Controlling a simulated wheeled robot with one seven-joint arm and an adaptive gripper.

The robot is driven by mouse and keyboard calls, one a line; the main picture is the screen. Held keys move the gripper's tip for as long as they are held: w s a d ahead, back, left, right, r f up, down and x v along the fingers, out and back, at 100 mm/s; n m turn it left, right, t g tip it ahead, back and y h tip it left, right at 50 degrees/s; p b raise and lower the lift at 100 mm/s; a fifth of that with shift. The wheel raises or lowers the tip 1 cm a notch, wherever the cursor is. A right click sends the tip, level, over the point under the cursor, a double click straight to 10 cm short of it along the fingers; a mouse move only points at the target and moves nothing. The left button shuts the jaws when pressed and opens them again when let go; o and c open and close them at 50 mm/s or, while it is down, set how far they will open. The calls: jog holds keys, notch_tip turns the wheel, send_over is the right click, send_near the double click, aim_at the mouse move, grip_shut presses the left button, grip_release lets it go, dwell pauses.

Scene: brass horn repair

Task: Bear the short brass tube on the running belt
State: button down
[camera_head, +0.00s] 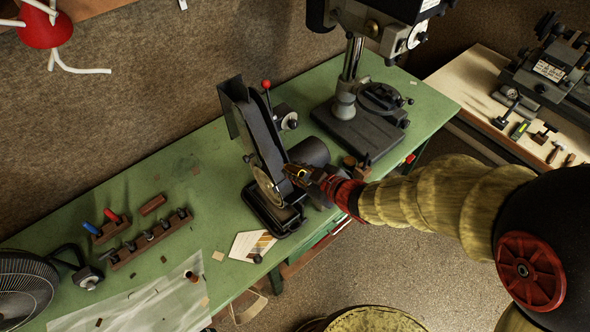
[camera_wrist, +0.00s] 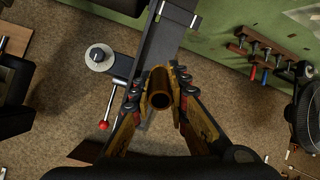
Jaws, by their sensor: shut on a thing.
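The belt grinder (camera_head: 262,135) stands on the green bench, its dark belt sloping up to a tall guard; the belt also shows in the wrist view (camera_wrist: 170,45), running upward from between my fingers. My gripper (camera_head: 299,176) is beside the grinder's lower front, close to the belt. In the wrist view my gripper (camera_wrist: 161,92) is shut on the short brass tube (camera_wrist: 161,82), which is seen nearly end-on with its open bore facing the camera. I cannot tell whether the tube touches the belt. In the head view the tube is mostly hidden by the fingers.
A drill press (camera_head: 352,105) stands right of the grinder. A wooden tool rack (camera_head: 150,238) and a fan (camera_head: 28,285) are at the bench's left. A red-knobbed lever (camera_wrist: 104,124) is near my fingers.

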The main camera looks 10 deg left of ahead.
jog(key=shift+b+x, duration=1.7)
jog(key=shift+x, duration=1.15)
jog(key=shift+b+x, duration=0.5)
jog(key=shift+x, duration=0.55)
dwell(1.2)
jog(key=shift+r, duration=0.1)
jog(key=p+v, duration=0.3)
jog(key=v, duration=0.3)
jog(key=shift+r+p, duration=0.1)
jog(key=shift+p, duration=0.3)
jog(key=shift+s+d+r, duration=0.15)
jog(key=shift+s+d, duration=0.15)
jog(key=shift+d, duration=0.05)
